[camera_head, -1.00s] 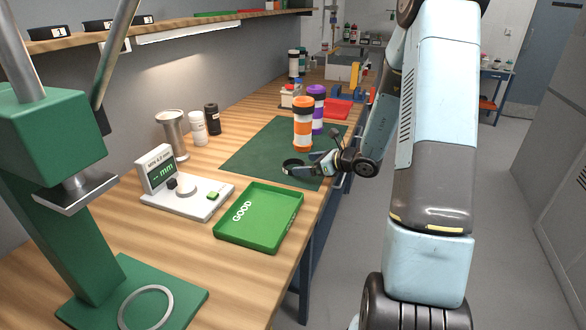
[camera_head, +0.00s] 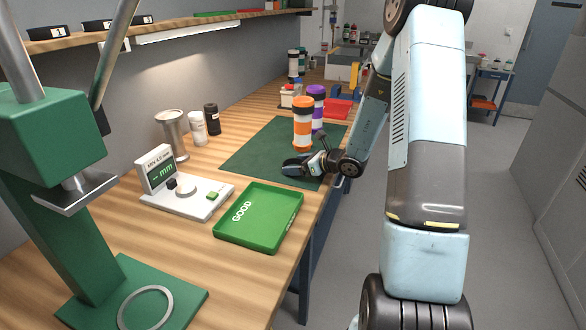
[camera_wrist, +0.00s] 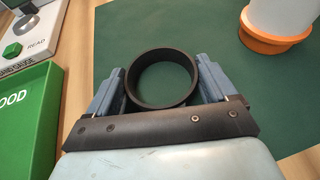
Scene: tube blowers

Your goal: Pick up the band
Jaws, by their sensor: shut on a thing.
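The band is a plain black ring (camera_wrist: 160,104) in the wrist view. It sits between the two blue-grey fingers of my gripper (camera_wrist: 161,78), which are shut on its left and right sides. Green mat shows through the ring. In the head view my gripper (camera_head: 297,166) is low over the near part of the dark green mat (camera_head: 252,150). The band is hardly distinguishable there among the fingers. I cannot tell whether the band touches the mat or is slightly above it.
An orange-and-white tube (camera_head: 302,128) stands just beyond my gripper, with a purple-and-white tube (camera_head: 318,110) behind it. A green GOOD tray (camera_head: 262,212) and a gauge with an mm display (camera_head: 190,197) are nearer. A green press (camera_head: 60,190) stands at left.

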